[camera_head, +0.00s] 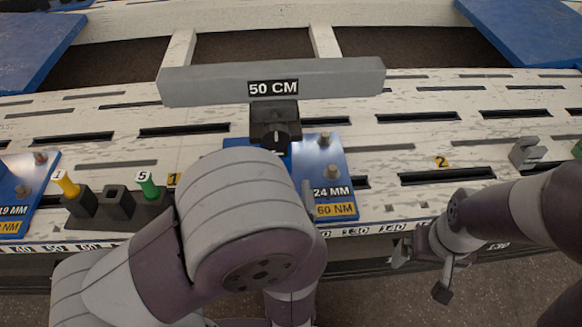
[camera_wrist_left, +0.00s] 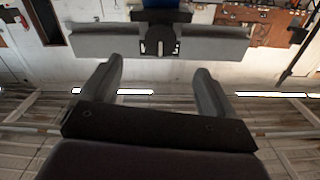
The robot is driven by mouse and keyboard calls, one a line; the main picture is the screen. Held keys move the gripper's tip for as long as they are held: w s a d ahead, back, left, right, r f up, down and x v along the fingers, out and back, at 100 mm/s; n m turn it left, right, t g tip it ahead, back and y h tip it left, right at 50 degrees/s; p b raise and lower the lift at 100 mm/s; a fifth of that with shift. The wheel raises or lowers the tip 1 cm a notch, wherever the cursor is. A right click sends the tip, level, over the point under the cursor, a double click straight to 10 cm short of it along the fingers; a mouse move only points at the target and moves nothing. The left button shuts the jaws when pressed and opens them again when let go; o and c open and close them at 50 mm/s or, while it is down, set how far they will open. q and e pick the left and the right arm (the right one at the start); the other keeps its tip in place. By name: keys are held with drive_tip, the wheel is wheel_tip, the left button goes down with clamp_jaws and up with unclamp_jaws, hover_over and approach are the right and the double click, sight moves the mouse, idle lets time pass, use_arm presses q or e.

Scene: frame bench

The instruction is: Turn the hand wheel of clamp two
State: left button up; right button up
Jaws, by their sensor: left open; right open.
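My right gripper (camera_head: 424,271) is open and empty, in front of the bench's front edge, below and left of that part. My left gripper (camera_wrist_left: 154,92) is open and empty in the left wrist view. My left arm hides it in the head view. A grey bar with a dark block (camera_wrist_left: 160,40) lies beyond its fingertips.
A grey bar marked "50 CM" (camera_head: 272,82) stands behind a black block with a knob (camera_head: 275,133). A blue plate (camera_head: 322,163) reads "24 MM" and "60 NM". Yellow (camera_head: 66,184) and green (camera_head: 148,185) pegs stand at left. The bench between plate and label is mostly clear.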

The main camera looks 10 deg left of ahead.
sight(276, 141)
use_arm(q)
drive_tip(key=b+x, duration=0.3)
drive_tip(key=x, duration=0.8)
drive_tip(key=shift+w+a+b, duration=0.15)
drive_tip(key=shift+w+b, duration=0.1)
drive_tip(key=shift+b, duration=0.05)
drive_tip(key=shift+w+a+r, duration=0.1)
drive_tip(key=shift+w, duration=0.35)
drive_tip(key=c, duration=1.1)
